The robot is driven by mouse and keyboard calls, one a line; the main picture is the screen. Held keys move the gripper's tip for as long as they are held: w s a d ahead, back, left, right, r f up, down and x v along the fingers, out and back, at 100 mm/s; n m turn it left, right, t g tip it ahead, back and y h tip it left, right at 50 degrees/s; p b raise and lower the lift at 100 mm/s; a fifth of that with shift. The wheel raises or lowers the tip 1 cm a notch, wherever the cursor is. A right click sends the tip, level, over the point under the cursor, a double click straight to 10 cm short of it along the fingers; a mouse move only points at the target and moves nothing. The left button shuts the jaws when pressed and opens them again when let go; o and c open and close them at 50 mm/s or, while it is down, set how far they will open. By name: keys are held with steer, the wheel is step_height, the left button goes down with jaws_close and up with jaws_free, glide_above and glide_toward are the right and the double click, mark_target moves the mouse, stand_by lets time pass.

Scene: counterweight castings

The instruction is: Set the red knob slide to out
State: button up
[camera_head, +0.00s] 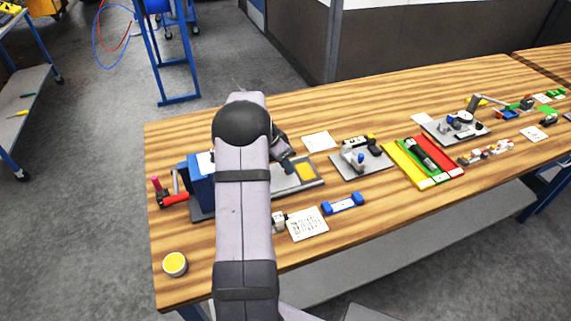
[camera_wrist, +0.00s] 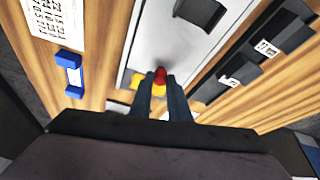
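The red knob (camera_wrist: 160,75) shows in the wrist view at the tips of my gripper (camera_wrist: 160,82). One dark finger is on each side of it, set apart with a small gap, and I see no clear grip on it. A yellow patch (camera_wrist: 136,82) shows beside and between the fingers. The knob sits over a grey-white slide plate (camera_wrist: 150,40). In the head view my arm hides the knob, and a dark fingertip of my gripper (camera_head: 288,165) shows over the grey plate (camera_head: 288,183), beside a yellow square (camera_head: 305,172).
A blue block (camera_head: 199,183) stands left of my arm, with a red handle (camera_head: 175,192). A blue dumbbell-shaped part (camera_head: 342,203) and a printed card (camera_head: 307,223) lie in front. A fixture plate (camera_head: 345,171) and coloured trays (camera_head: 405,165) lie right. The front left wood is mostly clear.

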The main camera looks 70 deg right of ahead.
steer(key=s+d+b, duration=0.1)
steer(key=s+d, duration=0.4)
steer(key=shift+s+d+b, duration=0.15)
steer(key=shift+b, duration=0.15)
jaws_close()
steer(key=shift+s+d, duration=0.15)
steer(key=shift+s, duration=0.05)
steer(key=shift+r, duration=0.1)
steer(key=o, duration=0.8)
jaws_free()
steer(key=shift+s+d, duration=0.1)
steer(key=shift+o, duration=0.2)
steer(key=b+v, duration=0.2)
steer(key=v, duration=0.5)
steer(key=shift+b, duration=0.4)
steer(key=shift+r, duration=0.1)
